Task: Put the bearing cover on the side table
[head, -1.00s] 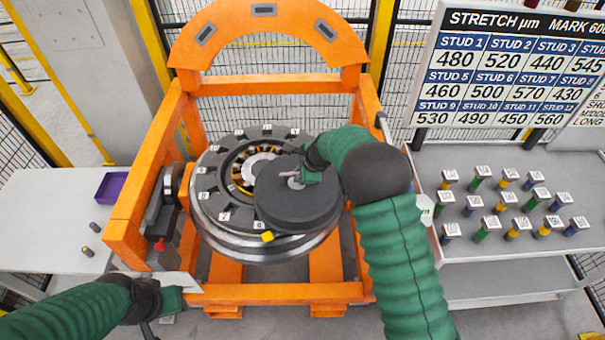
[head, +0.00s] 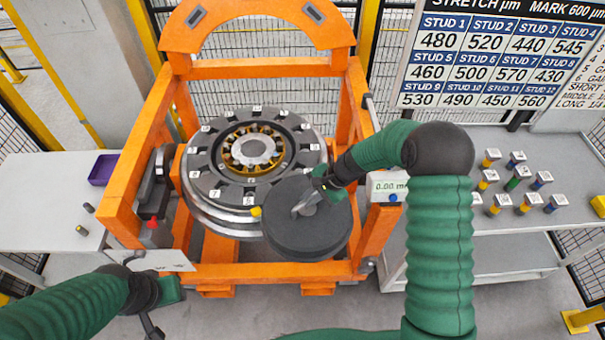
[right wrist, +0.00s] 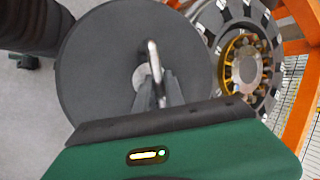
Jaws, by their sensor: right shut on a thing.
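The bearing cover (head: 325,235) is a dark grey disc with a small metal handle on top. My right gripper (head: 306,207) is shut on that handle and holds the cover over the front right edge of the wheelset hub (head: 200,205). The right wrist view shows the cover (right wrist: 100,65) and the fingers of my right gripper (right wrist: 158,90) at the handle. A white side table (head: 40,195) stands at the left and a grey one (head: 480,245) at the right. My left gripper (head: 155,300) is at the lower left, apart from the cover; its jaws are unclear.
The orange gantry frame (head: 118,205) surrounds the hub. The white table bears a purple tray (head: 102,168) and two small dark pieces near its right edge. Several studs stand on the grey table. A gauge display (head: 390,187) is by the right post.

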